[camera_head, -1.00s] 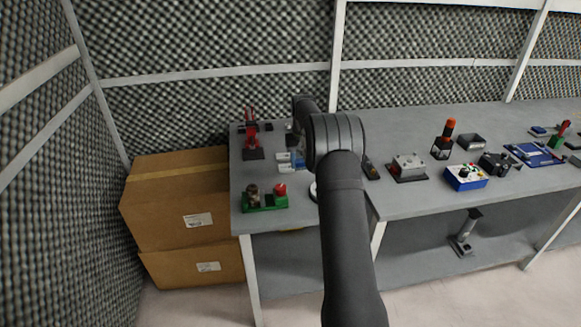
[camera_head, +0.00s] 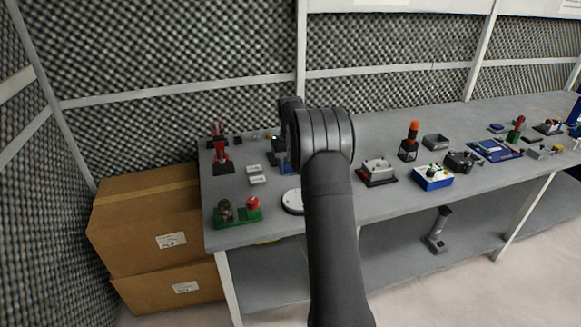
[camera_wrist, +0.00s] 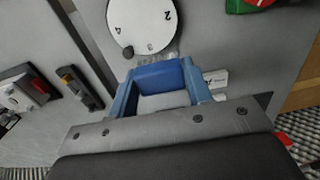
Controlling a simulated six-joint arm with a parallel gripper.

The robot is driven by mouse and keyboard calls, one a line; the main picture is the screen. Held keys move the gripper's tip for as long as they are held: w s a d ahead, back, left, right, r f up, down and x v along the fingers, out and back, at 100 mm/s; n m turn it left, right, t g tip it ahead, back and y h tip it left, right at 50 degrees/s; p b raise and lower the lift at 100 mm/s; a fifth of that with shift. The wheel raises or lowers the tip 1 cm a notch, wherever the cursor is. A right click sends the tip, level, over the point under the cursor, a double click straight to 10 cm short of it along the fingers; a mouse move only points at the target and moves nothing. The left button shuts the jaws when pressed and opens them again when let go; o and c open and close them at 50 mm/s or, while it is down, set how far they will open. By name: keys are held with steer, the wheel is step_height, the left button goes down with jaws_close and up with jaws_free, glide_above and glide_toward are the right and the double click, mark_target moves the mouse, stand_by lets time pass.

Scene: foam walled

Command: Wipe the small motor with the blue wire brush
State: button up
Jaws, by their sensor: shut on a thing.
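My gripper (camera_wrist: 161,98) shows in the wrist view with two blue fingers, shut on a blue block that looks like the blue wire brush (camera_wrist: 163,75). Pale, blurry bristles seem to show at its far edge, towards a white dial. In the head view my arm hides most of the gripper, and only a bit of blue shows beside the wrist, above the left part of the table. I cannot tell surely which thing is the small motor; a dark rounded part (camera_head: 225,209) on a green base at the table's front left is one candidate.
The white round dial (camera_wrist: 143,25) lies close ahead of the gripper. Small white boxes (camera_head: 256,175) and red clamps (camera_head: 221,155) stand at the left. A grey box (camera_head: 377,169), a blue control box (camera_head: 433,177) and other parts stand to the right. Cardboard boxes (camera_head: 150,225) are beside the table (camera_head: 260,233).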

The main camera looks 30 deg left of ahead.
steer(key=s+a+r, duration=0.3)
steer(key=s+a, duration=0.4)
steer(key=s, duration=0.2)
steer(key=r, duration=0.2)
glide_above(228, 201)
steer(key=shift+f, duration=3.45)
steer(key=shift+s+a+f, duration=0.5)
steer(key=shift+c, duration=0.8)
steer(key=shift+s+a+f, duration=0.15)
steer(key=shift+s+a, duration=0.35)
steer(key=shift+w+d, duration=1)
step_height(228, 201, up, 8)
